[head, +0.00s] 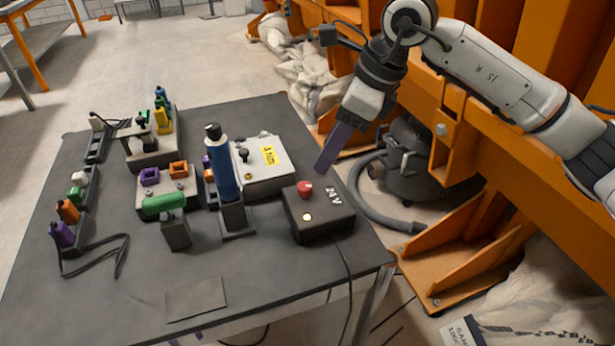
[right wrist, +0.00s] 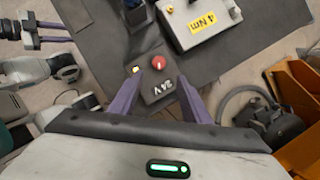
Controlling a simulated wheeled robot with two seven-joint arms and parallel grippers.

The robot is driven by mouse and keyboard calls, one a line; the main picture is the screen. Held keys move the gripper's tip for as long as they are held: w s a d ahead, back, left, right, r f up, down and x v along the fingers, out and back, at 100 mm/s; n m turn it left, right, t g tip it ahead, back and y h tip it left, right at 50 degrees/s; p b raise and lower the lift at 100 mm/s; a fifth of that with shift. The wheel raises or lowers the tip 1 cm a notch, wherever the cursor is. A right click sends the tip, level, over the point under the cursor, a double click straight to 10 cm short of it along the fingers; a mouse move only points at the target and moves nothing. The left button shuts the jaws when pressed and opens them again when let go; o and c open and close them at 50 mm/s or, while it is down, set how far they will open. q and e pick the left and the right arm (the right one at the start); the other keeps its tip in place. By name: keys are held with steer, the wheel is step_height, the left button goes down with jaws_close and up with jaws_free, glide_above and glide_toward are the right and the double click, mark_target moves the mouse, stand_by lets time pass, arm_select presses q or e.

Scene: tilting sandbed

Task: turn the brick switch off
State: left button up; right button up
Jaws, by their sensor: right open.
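The brick is a black box (head: 322,222) marked 24V at the right side of the table, with a red round knob (head: 305,188) and a small glowing lamp (head: 307,217) on top. In the right wrist view the red knob (right wrist: 158,62) lies between and just beyond my finger tips. My right gripper (head: 323,167) is open and empty, its purple fingers pointing down above and behind the box, apart from the knob. My left gripper (right wrist: 52,33) shows at the left of the right wrist view with its two purple fingers apart and nothing seen between them.
A grey box with a yellow 4 Nm label (head: 268,155) stands behind the brick. A blue-handled tool (head: 220,172) stands upright to its left. A black cable runs off the table's front edge. Orange steel frames (head: 465,240) and a vacuum (head: 410,165) stand right of the table.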

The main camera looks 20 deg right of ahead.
mark_target(306, 186)
steer(key=x, duration=0.9)
steer(key=shift+a+f, duration=0.2)
steer(key=shift+f, duration=0.15)
steer(key=c, duration=1)
steer(key=shift+c, duration=0.2)
